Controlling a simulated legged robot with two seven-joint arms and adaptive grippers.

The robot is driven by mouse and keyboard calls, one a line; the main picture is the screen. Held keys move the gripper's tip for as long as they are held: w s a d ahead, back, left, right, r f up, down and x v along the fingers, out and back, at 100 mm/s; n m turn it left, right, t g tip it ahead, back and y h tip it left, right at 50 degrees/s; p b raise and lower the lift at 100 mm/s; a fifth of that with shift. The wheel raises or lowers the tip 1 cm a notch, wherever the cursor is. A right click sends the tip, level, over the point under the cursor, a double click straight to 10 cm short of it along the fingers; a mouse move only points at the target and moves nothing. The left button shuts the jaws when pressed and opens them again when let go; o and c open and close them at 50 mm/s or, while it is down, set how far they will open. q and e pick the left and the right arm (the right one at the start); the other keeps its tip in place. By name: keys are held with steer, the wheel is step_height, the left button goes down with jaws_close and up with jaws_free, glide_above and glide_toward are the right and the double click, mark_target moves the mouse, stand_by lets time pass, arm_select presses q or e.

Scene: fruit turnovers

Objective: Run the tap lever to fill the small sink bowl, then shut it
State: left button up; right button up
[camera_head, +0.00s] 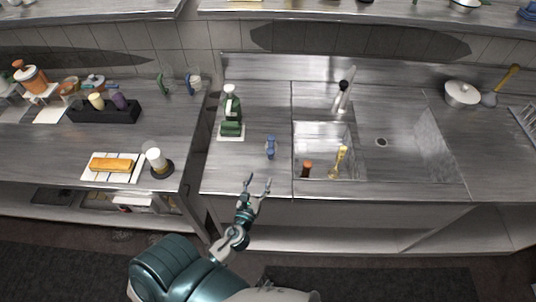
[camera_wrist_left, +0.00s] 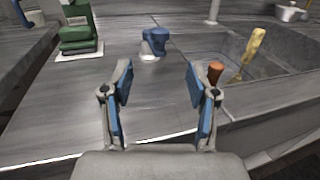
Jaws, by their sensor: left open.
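The sink (camera_head: 400,140) is set in the metal counter, with a sunken basin at its left part. A dark-topped tap (camera_head: 343,95) stands at its back edge. A small blue fitting (camera_head: 270,147) stands on the counter left of the sink; in the left wrist view it has a pale base (camera_wrist_left: 153,45). I cannot tell whether it is the lever. No water stream is visible. My left gripper (camera_head: 257,183) is open and empty at the counter's front edge, short of the blue fitting, which shows beyond its fingers (camera_wrist_left: 160,72) in the left wrist view. My right gripper is not in view.
A yellow utensil (camera_head: 341,160) and an orange-brown handle (camera_head: 306,169) stick up at the basin's front. A green dispenser (camera_head: 231,125) stands on the left. A lidded pot (camera_head: 462,94) is at the right. The counter just around the blue fitting is clear.

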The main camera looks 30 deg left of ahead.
mark_target(269, 154)
arm_select(q)
steer(key=x, duration=1.4)
steer(key=shift+f, duration=0.1)
steer(key=shift+c, duration=0.2)
jaws_close()
